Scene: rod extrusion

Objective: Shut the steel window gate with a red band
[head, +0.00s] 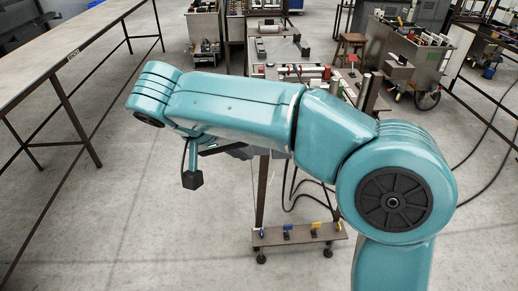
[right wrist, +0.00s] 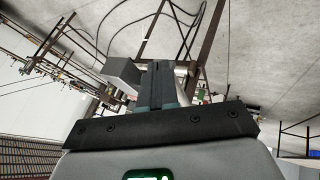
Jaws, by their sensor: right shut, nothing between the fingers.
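I cannot make out a steel window gate with a red band for certain in either view. In the head view, a bench (head: 275,50) carries equipment with small red parts (head: 327,73), too small to tell apart, and my right arm hides its near part. My right gripper shows in the right wrist view (right wrist: 162,68) with its dark fingers together and nothing between them. In the head view it is mostly hidden by my teal right arm, so its distance to the bench equipment is unclear. My left gripper is not in view.
A long table (head: 75,55) runs along the left. A wheeled cart (head: 415,60) and a wooden stool (head: 350,42) stand at the back right. A low shelf (head: 300,236) with small coloured items is under the bench. Cables lie on the floor at right. The left floor is clear.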

